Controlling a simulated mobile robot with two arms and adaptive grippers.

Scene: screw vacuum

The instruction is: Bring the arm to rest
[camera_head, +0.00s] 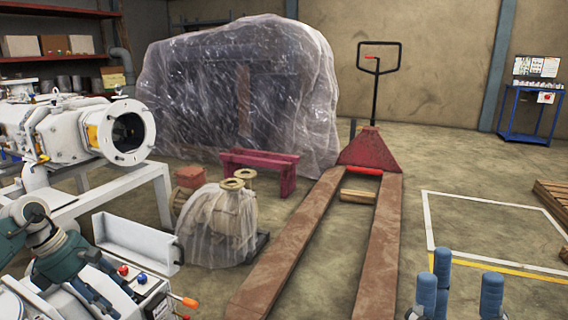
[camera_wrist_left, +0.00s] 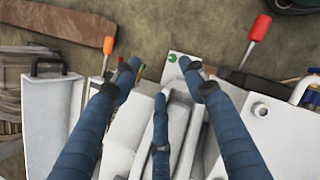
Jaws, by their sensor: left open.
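My left gripper (camera_head: 110,288) is at the lower left in the head view, above white equipment. In the left wrist view its blue fingers (camera_wrist_left: 160,82) are spread apart with nothing between them. Below them lies a white machine part (camera_wrist_left: 278,130) with a green-marked label (camera_wrist_left: 187,62); contact cannot be told. My right gripper (camera_head: 458,280) shows at the lower right edge of the head view, blue fingers pointing up, apart and empty. The rest of the right arm is out of view.
Orange (camera_wrist_left: 109,35) and red (camera_wrist_left: 259,29) handles stick out near the left gripper. A white pump (camera_head: 75,130) on a frame stands behind it. A wrapped pump (camera_head: 220,225), pallet jack (camera_head: 372,148) and plastic-covered machine (camera_head: 240,90) stand beyond. Bare floor (camera_head: 440,160) lies at right.

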